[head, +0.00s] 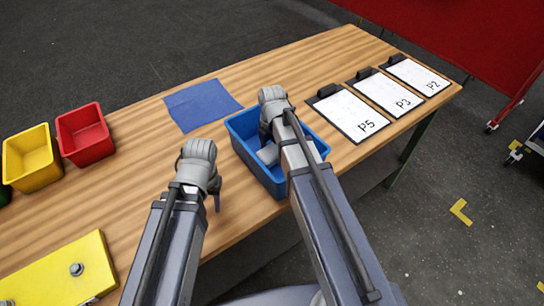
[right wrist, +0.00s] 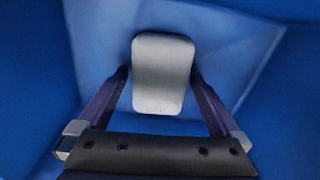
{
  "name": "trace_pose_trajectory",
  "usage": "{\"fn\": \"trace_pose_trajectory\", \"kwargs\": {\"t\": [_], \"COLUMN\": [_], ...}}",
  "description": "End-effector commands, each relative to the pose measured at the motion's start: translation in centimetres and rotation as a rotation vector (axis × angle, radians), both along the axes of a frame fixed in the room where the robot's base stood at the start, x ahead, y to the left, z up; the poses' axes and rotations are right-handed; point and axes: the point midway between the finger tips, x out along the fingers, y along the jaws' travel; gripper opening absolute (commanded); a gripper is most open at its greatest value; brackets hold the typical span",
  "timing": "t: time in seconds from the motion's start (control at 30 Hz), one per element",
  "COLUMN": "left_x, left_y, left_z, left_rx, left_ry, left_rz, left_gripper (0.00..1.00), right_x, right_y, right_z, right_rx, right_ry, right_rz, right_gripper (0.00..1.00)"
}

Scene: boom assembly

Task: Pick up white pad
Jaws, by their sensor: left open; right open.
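The white pad (right wrist: 163,75) is a pale, rounded rectangular block lying inside the blue bin (head: 242,148). In the right wrist view it sits between the two fingers of my right gripper (right wrist: 161,80), which is open around it; I cannot tell whether the fingers touch it. In the head view my right gripper (head: 270,135) reaches down into the bin, and a pale piece (head: 268,154) shows beside it, partly covered by the arm. My left gripper (head: 215,192) is open and empty, left of the bin over the table.
The blue bin's walls surround my right gripper. A blue mat (head: 202,104) lies behind the bin. Clipboards marked P5 (head: 348,112), P3 (head: 388,92) and P2 (head: 417,75) lie to the right. Red (head: 84,134) and yellow (head: 32,158) bins and a yellow block (head: 66,272) are at left.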

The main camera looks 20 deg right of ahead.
Motion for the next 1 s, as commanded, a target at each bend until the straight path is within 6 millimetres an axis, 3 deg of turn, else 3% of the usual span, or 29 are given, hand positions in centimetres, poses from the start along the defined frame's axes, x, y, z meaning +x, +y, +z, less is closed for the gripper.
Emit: {"fn": "trace_pose_trajectory", "kwargs": {"t": [0.07,0.67,1.0], "left_x": [0.0,0.0,0.0], "left_y": [0.0,0.0,0.0], "left_z": [0.04,0.03,0.39], "left_rx": [0.0,0.0,0.0], "left_ry": [0.0,0.0,0.0], "left_rz": [0.0,0.0,0.0], "left_gripper": [0.5,0.5,0.5], "right_x": [0.0,0.0,0.0], "right_y": [-0.01,-0.01,-0.01], "right_z": [0.04,0.03,0.39], "right_rx": [0.0,0.0,0.0], "right_ry": [0.0,0.0,0.0], "right_rz": [0.0,0.0,0.0], "right_gripper": [0.94,0.27,0.27]}}
